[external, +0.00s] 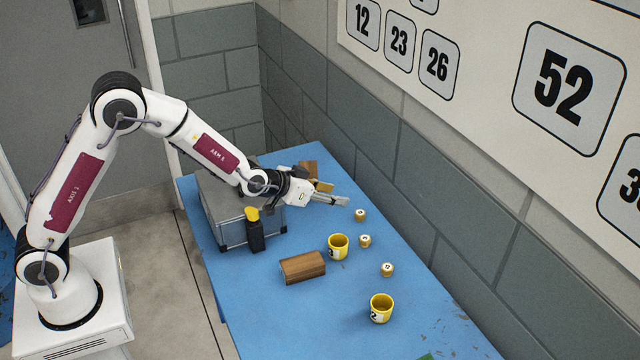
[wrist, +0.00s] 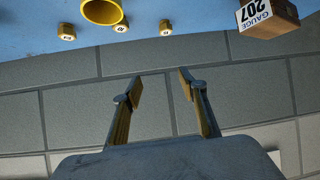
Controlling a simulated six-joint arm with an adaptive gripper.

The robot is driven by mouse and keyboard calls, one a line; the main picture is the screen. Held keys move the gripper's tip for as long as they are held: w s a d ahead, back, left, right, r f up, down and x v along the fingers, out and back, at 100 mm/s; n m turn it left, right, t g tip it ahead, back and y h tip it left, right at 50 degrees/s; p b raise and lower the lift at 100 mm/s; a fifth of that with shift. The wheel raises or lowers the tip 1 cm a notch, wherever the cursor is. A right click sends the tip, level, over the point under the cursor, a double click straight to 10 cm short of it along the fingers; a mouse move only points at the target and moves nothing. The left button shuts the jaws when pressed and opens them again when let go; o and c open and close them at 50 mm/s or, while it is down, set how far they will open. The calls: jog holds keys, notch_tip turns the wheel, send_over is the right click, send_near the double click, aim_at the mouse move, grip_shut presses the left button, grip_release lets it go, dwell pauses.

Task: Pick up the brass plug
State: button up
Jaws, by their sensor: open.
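Three small brass-coloured plugs with white labelled tops stand apart on the blue table: a far plug (external: 360,215), a middle plug (external: 365,241) and a near plug (external: 387,269). I cannot tell which one the task names. In the wrist view three plugs line the top left, a left one (wrist: 67,32), a middle one (wrist: 120,27) and a right one (wrist: 165,27); their labels are too small to read surely. My gripper (external: 342,200) is open and empty, just left of the far plug. Its fingers (wrist: 161,84) point toward the right plug, with a gap between.
Yellow cups (external: 338,247) (external: 381,309) stand near the plugs. A wooden block (external: 303,267), a black yellow-capped bottle (external: 256,238) and a grey case (external: 228,212) are left. A brown box labelled GAUGE 207 (wrist: 268,16) is near my gripper. A block wall (external: 455,210) borders the right.

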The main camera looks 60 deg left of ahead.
jog(key=t+y, duration=0.1)
send_near(368, 233)
jog(key=shift+x, duration=1.25)
jog(key=shift+x, duration=1.3)
jog(key=shift+a, duration=0.1)
jog(key=shift+x, duration=2.55)
grip_shut()
